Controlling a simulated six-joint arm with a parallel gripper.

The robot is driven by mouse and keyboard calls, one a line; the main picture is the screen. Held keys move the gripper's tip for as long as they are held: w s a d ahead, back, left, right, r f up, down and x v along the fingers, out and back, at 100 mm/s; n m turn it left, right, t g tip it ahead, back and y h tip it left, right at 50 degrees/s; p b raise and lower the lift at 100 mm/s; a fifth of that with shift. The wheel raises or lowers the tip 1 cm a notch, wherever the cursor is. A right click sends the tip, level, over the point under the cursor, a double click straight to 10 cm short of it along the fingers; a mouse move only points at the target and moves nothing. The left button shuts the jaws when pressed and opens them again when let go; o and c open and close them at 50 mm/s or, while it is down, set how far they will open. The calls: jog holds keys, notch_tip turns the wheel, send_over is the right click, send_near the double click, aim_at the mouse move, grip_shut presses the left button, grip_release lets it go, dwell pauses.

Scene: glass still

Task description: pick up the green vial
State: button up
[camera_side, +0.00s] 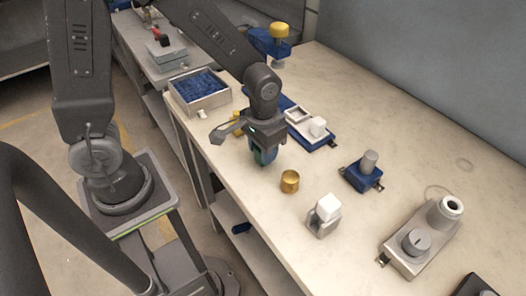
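My gripper (264,157) is above the bench, near its front edge, pointing down. A small green, partly blue piece (262,157) shows at its fingertips; it may be the green vial, but it is small and partly covered by the gripper. I cannot tell whether the fingers are closed on it or stand around it. No other green vial is clear in view.
A gold cup (290,181) stands just right of and below my gripper. A white-topped block (325,215), a blue fixture with a grey knob (363,172) and a grey device (418,241) stand to the right. A tray of blue pieces (224,99) is at the left.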

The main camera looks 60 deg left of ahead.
grip_shut()
jog(key=shift+r, duration=0.4)
jog(key=shift+r, duration=0.6)
jog(key=shift+r, duration=0.15)
jog(key=shift+r, duration=2.35)
